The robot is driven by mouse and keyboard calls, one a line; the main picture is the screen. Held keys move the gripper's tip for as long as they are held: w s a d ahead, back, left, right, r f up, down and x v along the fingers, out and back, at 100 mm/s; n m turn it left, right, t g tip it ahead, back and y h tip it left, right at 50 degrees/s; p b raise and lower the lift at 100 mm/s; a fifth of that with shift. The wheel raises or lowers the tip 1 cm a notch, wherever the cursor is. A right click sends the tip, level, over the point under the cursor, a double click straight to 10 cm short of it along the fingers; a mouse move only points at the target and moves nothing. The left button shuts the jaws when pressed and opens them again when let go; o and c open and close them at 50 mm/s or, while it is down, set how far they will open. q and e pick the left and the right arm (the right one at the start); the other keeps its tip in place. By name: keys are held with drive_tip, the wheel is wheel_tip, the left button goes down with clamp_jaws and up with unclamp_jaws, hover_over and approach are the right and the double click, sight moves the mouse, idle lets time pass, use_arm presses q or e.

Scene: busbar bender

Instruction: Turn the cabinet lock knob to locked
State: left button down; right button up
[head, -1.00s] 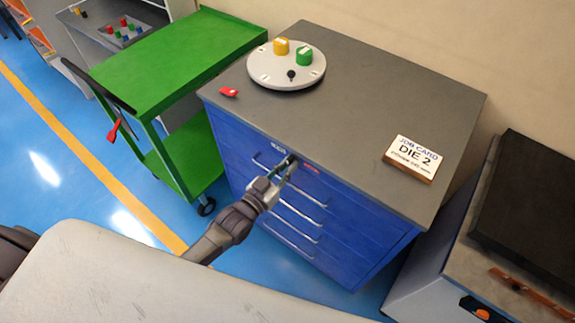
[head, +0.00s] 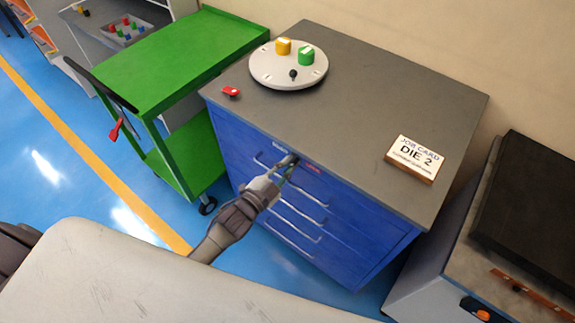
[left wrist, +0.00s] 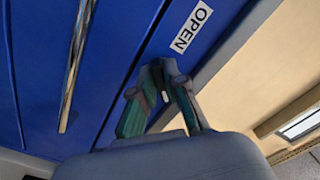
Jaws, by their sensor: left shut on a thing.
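The blue cabinet (head: 350,235) has a dark lock knob at the top of its front, between a white label (head: 281,148) and a red label (head: 312,168). My left gripper (head: 285,168) reaches the knob from the front left. In the left wrist view, the fingers (left wrist: 160,88) are shut on the dark knob (left wrist: 157,72), beside a white label reading OPEN (left wrist: 190,28). The fingers mostly hide the knob in the head view, so its exact angle is hard to read. My right gripper is not in view.
The cabinet's grey top holds a round white plate (head: 262,68) with yellow and green knobs, a red piece (head: 231,91) and a job card (head: 415,158). A green cart (head: 165,70) stands left. A dark-topped unit (head: 520,215) stands right. Drawer handles lie below the gripper.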

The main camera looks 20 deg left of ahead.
use_arm(q)
drive_tip(key=shift+m, duration=0.4)
drive_tip(key=c, duration=1.2)
unclamp_jaws()
drive_tip(key=shift+s, duration=0.1)
drive_tip(key=v, duration=1.1)
drive_tip(key=shift+s+a, duration=0.15)
drive_tip(key=shift+s, duration=0.25)
